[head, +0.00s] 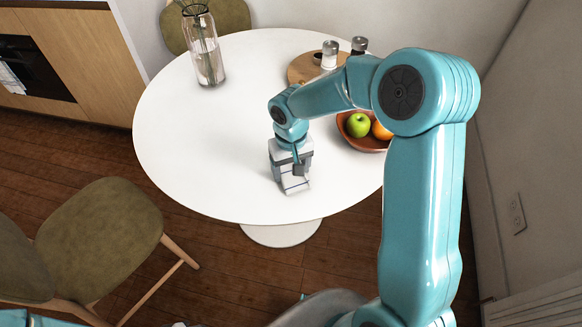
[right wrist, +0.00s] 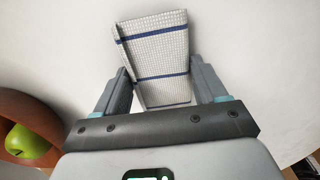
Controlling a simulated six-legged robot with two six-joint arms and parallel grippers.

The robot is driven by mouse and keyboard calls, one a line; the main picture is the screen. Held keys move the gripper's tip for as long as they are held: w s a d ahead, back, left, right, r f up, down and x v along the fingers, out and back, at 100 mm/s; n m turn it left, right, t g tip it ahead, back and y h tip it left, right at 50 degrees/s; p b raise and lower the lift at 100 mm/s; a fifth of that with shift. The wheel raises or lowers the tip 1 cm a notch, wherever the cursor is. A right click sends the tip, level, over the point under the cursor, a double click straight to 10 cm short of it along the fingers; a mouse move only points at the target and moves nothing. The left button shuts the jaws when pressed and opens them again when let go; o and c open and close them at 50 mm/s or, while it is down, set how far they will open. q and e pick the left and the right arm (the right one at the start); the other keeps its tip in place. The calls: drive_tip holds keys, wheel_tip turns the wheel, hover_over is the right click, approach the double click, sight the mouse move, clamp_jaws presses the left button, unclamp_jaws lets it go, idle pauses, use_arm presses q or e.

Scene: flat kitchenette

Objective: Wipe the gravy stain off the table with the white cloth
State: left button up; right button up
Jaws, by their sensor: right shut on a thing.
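The white cloth (head: 294,186) is a folded pad near the front of the round white table (head: 190,150). In the right wrist view the cloth (right wrist: 158,50) shows a fine check weave and blue stripes. My right gripper (head: 296,170) points down at the table and is shut on the cloth, with one finger on each side. The cloth is at or close to the tabletop; I cannot tell whether it touches. No gravy stain shows on the visible tabletop; the area under the cloth and gripper is hidden. My left gripper is not in view.
A brown bowl (head: 362,143) with a green apple (head: 358,125) and an orange fruit (head: 381,131) stands right of the gripper. Behind are a wooden board (head: 303,68) with two shakers and a glass vase (head: 207,62). The table's left side is clear. A chair (head: 100,240) stands front left.

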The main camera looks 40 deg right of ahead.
drive_tip(key=shift+w+a, duration=0.15)
drive_tip(key=shift+w, duration=0.05)
drive_tip(key=shift+w+a+r, duration=0.2)
drive_tip(key=shift+r+p, duration=0.6)
drive_tip(key=shift+r, duration=0.3)
drive_tip(key=shift+s+d+r, duration=0.15)
drive_tip(key=shift+s+r, duration=0.05)
drive_tip(key=shift+r, duration=0.1)
drive_tip(key=shift+r+p, duration=0.3)
drive_tip(key=shift+p, duration=0.05)
drive_tip(key=shift+w+r+p, duration=0.2)
drive_tip(key=shift+r+p, duration=0.4)
drive_tip(key=shift+r, duration=0.05)
drive_tip(key=shift+s+r+p, duration=0.2)
drive_tip(key=shift+r+p, duration=0.35)
drive_tip(key=shift+r, duration=0.3)
drive_tip(key=shift+w+r+p, duration=0.15)
drive_tip(key=shift+r+p, duration=0.45)
drive_tip(key=shift+r, duration=0.2)
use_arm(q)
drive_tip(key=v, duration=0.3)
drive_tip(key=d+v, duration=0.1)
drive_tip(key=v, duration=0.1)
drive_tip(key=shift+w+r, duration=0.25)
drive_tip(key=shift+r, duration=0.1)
use_arm(e)
drive_tip(key=shift+r, duration=0.1)
